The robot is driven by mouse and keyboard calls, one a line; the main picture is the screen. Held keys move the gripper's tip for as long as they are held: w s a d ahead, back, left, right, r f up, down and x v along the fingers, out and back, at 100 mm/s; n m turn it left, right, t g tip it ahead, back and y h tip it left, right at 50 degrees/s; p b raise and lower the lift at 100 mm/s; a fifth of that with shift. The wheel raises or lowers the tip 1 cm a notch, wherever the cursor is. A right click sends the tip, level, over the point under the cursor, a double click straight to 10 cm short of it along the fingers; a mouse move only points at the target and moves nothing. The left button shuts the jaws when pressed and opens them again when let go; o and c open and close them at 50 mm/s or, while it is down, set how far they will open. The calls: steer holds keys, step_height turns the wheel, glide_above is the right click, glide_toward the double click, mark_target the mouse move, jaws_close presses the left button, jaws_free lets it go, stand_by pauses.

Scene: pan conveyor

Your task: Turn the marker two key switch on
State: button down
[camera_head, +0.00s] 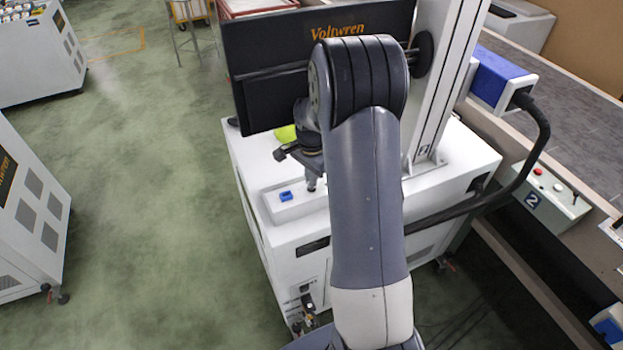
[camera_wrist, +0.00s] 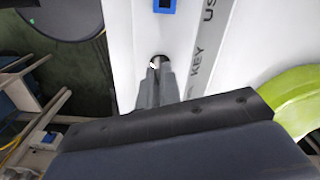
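The white machine (camera_head: 300,245) has a black Voltwren panel (camera_head: 265,100) and a tall post (camera_head: 445,85).

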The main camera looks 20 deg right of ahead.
steer(key=shift+m, duration=1)
steer(key=c, duration=1.6)
jaws_free()
step_height(320, 180, up, 11)
steer(key=shift+f+b, duration=0.1)
steer(key=shift+b, duration=0.3)
